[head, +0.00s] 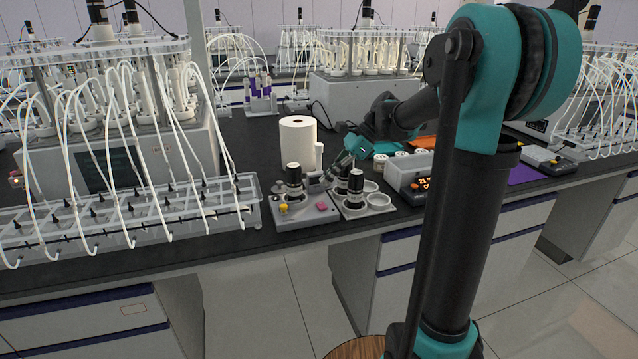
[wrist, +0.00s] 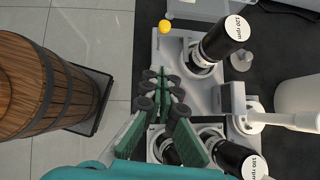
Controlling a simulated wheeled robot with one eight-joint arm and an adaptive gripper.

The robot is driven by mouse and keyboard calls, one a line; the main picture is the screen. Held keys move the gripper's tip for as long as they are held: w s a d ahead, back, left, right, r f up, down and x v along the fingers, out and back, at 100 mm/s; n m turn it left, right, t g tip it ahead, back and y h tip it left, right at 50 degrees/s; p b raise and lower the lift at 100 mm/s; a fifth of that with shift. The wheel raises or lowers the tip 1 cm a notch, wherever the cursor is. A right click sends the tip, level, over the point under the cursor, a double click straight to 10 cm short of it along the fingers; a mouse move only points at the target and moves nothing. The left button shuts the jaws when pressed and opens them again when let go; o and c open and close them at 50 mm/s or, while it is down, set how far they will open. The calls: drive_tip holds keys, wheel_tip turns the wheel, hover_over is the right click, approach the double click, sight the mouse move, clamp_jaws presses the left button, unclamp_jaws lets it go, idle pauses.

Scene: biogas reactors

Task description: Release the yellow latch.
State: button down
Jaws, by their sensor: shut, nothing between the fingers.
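The yellow latch (head: 283,209) is a small knob on the front left corner of a grey stirrer base (head: 303,209). In the wrist view the yellow latch (wrist: 165,27) shows at the top, at the edge of the grey base (wrist: 168,50). A black motor labelled 120 rpm (wrist: 223,38) stands on that base. My gripper (wrist: 161,78) is shut and empty, with its fingertips pointing towards the latch but apart from it. In the head view my gripper (head: 340,172) is above and right of the base, partly hidden among the devices. A pink part (head: 321,206) sits at the base's right.
A second black motor (wrist: 239,158) stands on a plate with round cups beside the base. A white roll (head: 298,141) stands behind. A clear tube rack (head: 130,215) fills the left bench.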

sight(290, 203)
drive_tip(key=x, duration=0.8)
drive_tip(key=shift+a+f, duration=0.1)
drive_tip(key=shift+a, duration=0.05)
drive_tip(key=shift+s+a+f, duration=0.1)
drive_tip(key=shift+a, duration=0.5)
drive_tip(key=shift+s+a+f, duration=0.1)
drive_tip(key=shift+a, duration=0.5)
drive_tip(key=shift+s+a+f, duration=0.1)
drive_tip(key=shift+a, duration=0.65)
